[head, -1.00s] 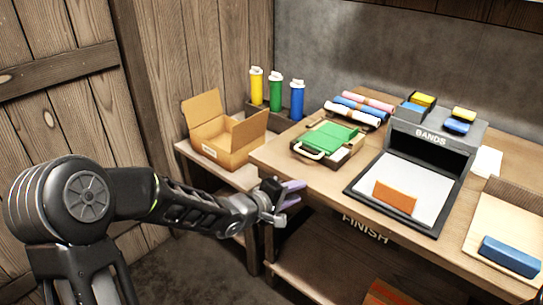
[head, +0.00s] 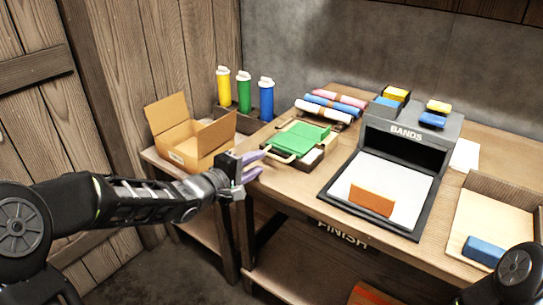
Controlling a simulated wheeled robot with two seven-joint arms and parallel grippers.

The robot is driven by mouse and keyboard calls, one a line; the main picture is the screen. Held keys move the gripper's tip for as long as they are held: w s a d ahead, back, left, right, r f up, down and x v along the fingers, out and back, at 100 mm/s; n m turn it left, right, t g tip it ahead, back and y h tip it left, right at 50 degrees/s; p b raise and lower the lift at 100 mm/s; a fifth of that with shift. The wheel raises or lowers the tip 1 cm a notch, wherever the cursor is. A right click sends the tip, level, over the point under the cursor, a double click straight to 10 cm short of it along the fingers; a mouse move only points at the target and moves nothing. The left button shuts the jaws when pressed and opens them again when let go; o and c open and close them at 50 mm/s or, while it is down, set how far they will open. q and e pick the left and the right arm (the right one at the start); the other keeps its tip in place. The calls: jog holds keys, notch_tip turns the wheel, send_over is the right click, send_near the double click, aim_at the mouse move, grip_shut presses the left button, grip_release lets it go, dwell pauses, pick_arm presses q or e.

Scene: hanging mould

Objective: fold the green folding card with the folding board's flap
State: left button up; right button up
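The green folding card (head: 299,139) lies on the folding board (head: 318,156) at the left part of the workbench. The card seems to lie flat, with a raised step in its surface. The board has a pale loop handle (head: 279,155) at its front left, probably on the flap. My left gripper (head: 262,162) is open and empty, at the bench's left front edge, just left of the handle in the picture. I cannot tell whether it touches the handle. My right arm shows only at the lower right corner; its gripper is out of view.
A BANDS stand (head: 405,132) with a white plate and an orange card (head: 371,199) is right of the board. Rolled bundles (head: 325,110) lie behind the board. An open cardboard box (head: 190,140) and several bottles (head: 244,92) stand left. A blue block (head: 485,251) lies right.

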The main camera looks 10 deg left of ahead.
aim_at(272, 156)
pick_arm(q)
jog(key=b+x, duration=0.1)
jog(key=x, duration=0.6)
jog(key=shift+w+b, duration=0.2)
jog(key=shift+b, duration=0.1)
jog(key=shift+c, duration=0.5)
grip_shut()
dwell(0.6)
